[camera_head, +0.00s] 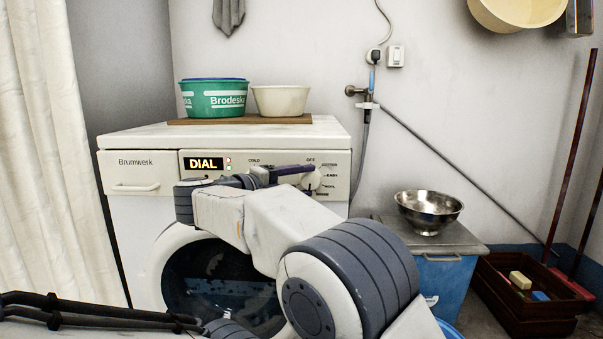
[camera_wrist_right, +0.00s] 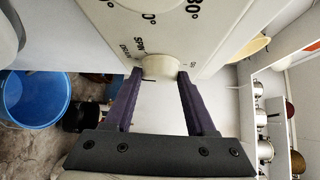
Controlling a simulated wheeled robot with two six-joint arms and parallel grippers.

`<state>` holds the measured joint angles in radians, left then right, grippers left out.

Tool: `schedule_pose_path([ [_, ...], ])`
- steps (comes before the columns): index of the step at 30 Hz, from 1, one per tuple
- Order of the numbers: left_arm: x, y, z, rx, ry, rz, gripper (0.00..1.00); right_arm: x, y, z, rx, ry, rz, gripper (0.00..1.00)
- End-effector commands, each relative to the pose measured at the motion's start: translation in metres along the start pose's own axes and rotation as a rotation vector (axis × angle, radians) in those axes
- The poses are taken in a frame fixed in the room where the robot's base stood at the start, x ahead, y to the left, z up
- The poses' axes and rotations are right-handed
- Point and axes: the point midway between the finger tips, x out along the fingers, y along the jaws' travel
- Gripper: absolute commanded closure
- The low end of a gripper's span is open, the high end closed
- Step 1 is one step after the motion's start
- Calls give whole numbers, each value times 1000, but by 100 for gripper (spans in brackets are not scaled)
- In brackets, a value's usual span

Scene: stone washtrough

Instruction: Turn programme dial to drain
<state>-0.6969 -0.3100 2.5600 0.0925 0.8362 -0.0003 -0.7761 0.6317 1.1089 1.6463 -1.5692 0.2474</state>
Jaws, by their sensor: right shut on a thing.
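The washing machine (camera_head: 140,205) is white, with a lit display (camera_head: 206,163) reading "DIAL". My right gripper (camera_head: 303,175) reaches the dial from the left. In the right wrist view, its two purple fingers are closed on the sides of the dial (camera_wrist_right: 160,66). Printed marks surround the dial there, partly cut off. My left gripper is not in view.
A green tub (camera_head: 213,100) and a cream bowl (camera_head: 280,101) stand on a board on the machine. At right, a metal bowl (camera_head: 428,210) sits on a grey-lidded blue box (camera_head: 445,280). A wooden crate (camera_head: 520,300) is on the floor.

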Motion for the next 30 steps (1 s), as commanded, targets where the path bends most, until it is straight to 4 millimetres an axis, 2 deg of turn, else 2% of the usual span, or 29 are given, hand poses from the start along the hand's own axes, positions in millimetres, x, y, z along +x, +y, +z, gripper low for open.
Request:
schedule_pose_path([
  [1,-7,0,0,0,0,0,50,-1,-5,2,25,-8,24,100],
  [10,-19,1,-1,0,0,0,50,0,-5,2,134,-8,133,100],
  [30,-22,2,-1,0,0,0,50,0,-4,1,172,-8,171,100],
])
